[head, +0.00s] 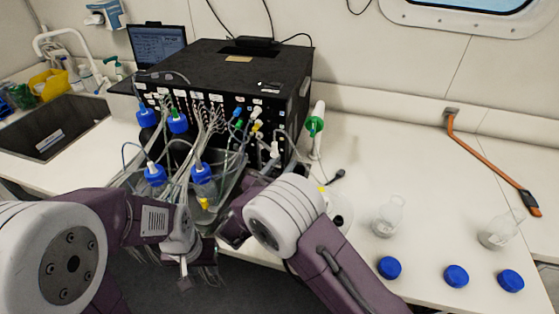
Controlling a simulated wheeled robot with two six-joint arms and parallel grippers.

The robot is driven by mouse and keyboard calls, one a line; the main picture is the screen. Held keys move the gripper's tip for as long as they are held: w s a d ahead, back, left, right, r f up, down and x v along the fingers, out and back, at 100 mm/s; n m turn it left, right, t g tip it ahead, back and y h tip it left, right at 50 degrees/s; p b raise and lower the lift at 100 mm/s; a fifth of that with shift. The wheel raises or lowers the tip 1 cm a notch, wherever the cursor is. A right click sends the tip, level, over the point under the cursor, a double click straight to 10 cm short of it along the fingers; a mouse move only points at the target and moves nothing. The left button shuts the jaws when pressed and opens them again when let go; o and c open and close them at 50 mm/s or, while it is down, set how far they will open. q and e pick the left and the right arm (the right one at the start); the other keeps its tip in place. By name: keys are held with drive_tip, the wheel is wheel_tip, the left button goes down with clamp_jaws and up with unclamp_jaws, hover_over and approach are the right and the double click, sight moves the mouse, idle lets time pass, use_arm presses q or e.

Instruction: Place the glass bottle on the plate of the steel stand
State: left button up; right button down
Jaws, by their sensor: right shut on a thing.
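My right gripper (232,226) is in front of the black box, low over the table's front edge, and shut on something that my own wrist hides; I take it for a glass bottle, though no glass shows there. My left gripper (196,262) hangs just left of it, tangled in view with thin tubes, and its jaws cannot be made out. Two clear glass bottles (388,215) (497,232) without caps stand on the table at the right. I cannot clearly make out the steel stand or its plate.
A black box (225,75) with many tubes fills the back middle. Several blue-capped bottles (203,180) stand before it. Three loose blue caps (389,267) (456,276) (511,281) lie at the front right. A sink (45,125) is at left. The table's right middle is clear.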

drive_tip(key=w, duration=0.2)
drive_tip(key=w+f, duration=0.1)
drive_tip(key=shift+a+f, duration=0.1)
drive_tip(key=shift+a, duration=0.3)
drive_tip(key=shift+s, duration=0.1)
drive_tip(key=c, duration=1.3)
unclamp_jaws()
drive_tip(key=shift+f, duration=0.15)
drive_tip(key=shift+c, duration=0.2)
drive_tip(key=o, duration=0.4)
